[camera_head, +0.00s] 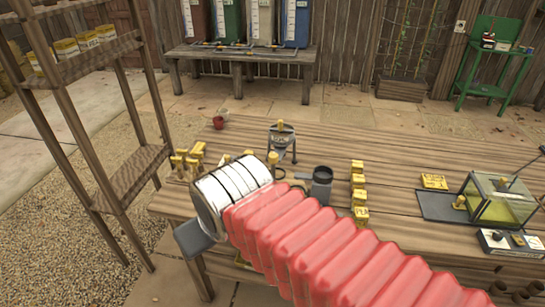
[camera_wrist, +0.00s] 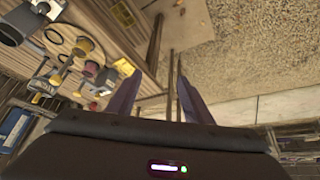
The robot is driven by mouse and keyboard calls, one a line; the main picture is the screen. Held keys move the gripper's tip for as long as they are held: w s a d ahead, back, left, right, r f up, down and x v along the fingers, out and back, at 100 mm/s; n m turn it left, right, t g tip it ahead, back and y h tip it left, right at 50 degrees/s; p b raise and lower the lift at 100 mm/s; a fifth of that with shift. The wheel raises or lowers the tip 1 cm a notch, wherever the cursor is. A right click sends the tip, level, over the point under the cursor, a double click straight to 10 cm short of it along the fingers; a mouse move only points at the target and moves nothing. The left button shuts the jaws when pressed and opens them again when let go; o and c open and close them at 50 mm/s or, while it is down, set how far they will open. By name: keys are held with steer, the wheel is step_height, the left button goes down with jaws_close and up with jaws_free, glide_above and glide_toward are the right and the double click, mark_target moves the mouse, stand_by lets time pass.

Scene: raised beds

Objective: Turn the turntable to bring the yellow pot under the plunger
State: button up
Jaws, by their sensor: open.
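I cannot make out a turntable, a plunger or a yellow pot for certain in either view. In the head view my red-sleeved arm covers the front middle of the wooden table (camera_head: 400,185).
A funnel-topped stand (camera_head: 281,140), a dark grey cylinder (camera_head: 322,182), yellow blocks (camera_head: 358,190) and a glass-sided box (camera_head: 497,200) stand on the table. A wooden shelf (camera_head: 130,178) rises at left. Gravel (camera_head: 60,190) lies left of the table.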

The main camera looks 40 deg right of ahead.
steer(key=w+d+f+m+t+h, duration=0.1)
steer(key=w+d+t+h, duration=0.15)
steer(key=w+d, duration=0.9)
steer(key=t, duration=0.9)
glide_toward(276, 158)
steer(key=s, duration=0.2)
steer(key=shift+s+d+f+y, duration=0.1)
steer(key=shift+f+y, duration=0.15)
steer(key=shift+y, duration=0.1)
steer(key=w, duration=0.4)
steer(key=w+d, duration=0.1)
steer(key=w, duration=0.8)
steer(key=shift+w+d, duration=0.35)
steer(key=shift+w, duration=0.05)
steer(key=shift+c, duration=0.3)
